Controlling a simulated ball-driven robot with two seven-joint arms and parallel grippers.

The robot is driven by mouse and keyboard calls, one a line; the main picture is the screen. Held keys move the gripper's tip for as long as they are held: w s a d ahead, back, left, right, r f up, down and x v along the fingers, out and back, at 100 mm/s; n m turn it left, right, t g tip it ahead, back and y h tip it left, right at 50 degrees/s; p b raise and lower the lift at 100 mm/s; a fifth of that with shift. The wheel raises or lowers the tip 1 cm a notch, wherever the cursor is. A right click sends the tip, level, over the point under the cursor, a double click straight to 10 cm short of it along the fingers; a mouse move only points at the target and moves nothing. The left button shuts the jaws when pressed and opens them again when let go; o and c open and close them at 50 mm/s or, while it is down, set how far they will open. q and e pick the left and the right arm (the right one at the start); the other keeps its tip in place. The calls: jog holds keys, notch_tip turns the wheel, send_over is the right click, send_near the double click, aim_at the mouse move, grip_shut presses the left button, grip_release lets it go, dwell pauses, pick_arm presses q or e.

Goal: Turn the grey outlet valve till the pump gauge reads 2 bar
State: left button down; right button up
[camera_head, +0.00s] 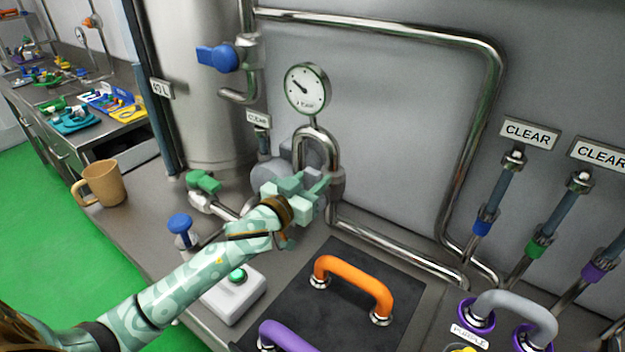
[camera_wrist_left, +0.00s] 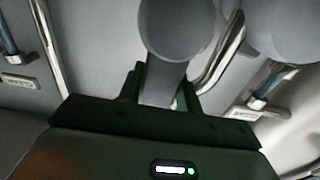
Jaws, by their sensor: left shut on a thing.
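My left gripper (camera_head: 312,192) is at the pipework below the pump gauge (camera_head: 307,89). In the left wrist view its two fingers (camera_wrist_left: 163,88) are shut on the grey outlet valve (camera_wrist_left: 162,82). A grey lever sits between the fingers and runs up to a round grey hub. In the head view my gripper covers most of the valve. The gauge has a white dial, and its needle points to the upper left; the numbers are too small to read. My right gripper is not in view.
A blue valve handle (camera_head: 217,57) is on the upper pipe and a green one (camera_head: 203,182) is lower left. A white box with a green button (camera_head: 237,277), an orange handle (camera_head: 354,277) and a purple handle (camera_head: 290,338) are in front. A tan mug (camera_head: 105,184) stands left.

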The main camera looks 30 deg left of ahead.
pick_arm(q)
jog(key=shift+d, duration=0.1)
jog(key=m+p, duration=0.1)
jog(key=d+m+p, duration=0.1)
jog(key=shift+s+d+m, duration=0.1)
jog(key=shift+s+m, duration=0.05)
jog(key=shift+m, duration=0.25)
jog(key=m, duration=0.1)
jog(key=d+m+p, duration=0.1)
jog(key=shift+d+f+m+p, duration=0.15)
jog(key=shift+f+m+p, duration=0.05)
jog(key=shift+m+p, duration=0.1)
jog(key=shift+s+d+f+m+p, duration=0.1)
jog(key=shift+d+f+m, duration=0.3)
jog(key=shift+m, duration=0.65)
jog(key=shift+s+d+f+m+p, duration=0.1)
jog(key=shift+d+f+m, duration=0.3)
jog(key=shift+m, duration=0.7)
jog(key=shift+s+d+f+m+p, duration=0.1)
jog(key=shift+d+f+m, duration=0.3)
jog(key=shift+m, duration=0.65)
jog(key=shift+f, duration=0.1)
jog(key=c, duration=1)
grip_release()
jog(key=shift+o, duration=0.2)
jog(key=shift+w, duration=0.1)
